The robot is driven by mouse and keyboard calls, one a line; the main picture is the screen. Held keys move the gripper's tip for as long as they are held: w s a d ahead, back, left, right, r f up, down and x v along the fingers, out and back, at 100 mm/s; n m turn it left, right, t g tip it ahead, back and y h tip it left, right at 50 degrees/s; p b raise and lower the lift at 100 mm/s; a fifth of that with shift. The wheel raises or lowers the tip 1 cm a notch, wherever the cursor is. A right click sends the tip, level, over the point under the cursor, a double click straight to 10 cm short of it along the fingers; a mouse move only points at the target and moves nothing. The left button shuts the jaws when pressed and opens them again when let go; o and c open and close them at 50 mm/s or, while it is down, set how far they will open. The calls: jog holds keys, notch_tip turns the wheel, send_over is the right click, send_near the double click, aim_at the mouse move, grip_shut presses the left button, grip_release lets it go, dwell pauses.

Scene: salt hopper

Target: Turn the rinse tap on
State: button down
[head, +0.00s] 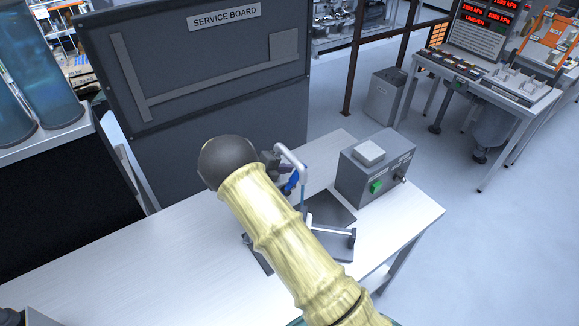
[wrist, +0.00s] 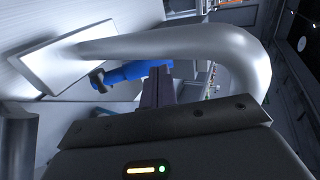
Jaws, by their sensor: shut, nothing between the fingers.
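The rinse tap has a pale silver curved spout (head: 290,158) above the white bench in the head view. In the wrist view the spout (wrist: 180,42) arches across the top. The tap's blue handle (head: 291,183) is beside the spout, and it also shows in the wrist view (wrist: 132,73). My gripper (wrist: 158,82) is shut and empty, with its fingers under the spout arch and overlapping the right end of the handle in the picture. I cannot tell whether they touch. A thin bluish upright strip shows below the spout end; I cannot tell whether it is water. My arm hides part of the tap area.
A grey box (head: 358,188) with a green button stands right of the tap on the white bench (head: 150,248). The dark service board (head: 200,75) rises behind. A dark flat piece (head: 328,209) lies below the spout. The left bench is clear.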

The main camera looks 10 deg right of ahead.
jog(key=d+r+b+v, duration=0.1)
jog(key=r+b+v, duration=0.1)
jog(key=v, duration=0.9)
jog(key=shift+a+r+b, duration=0.25)
jog(key=shift+b, duration=0.25)
jog(key=c, duration=2.2)
grip_release()
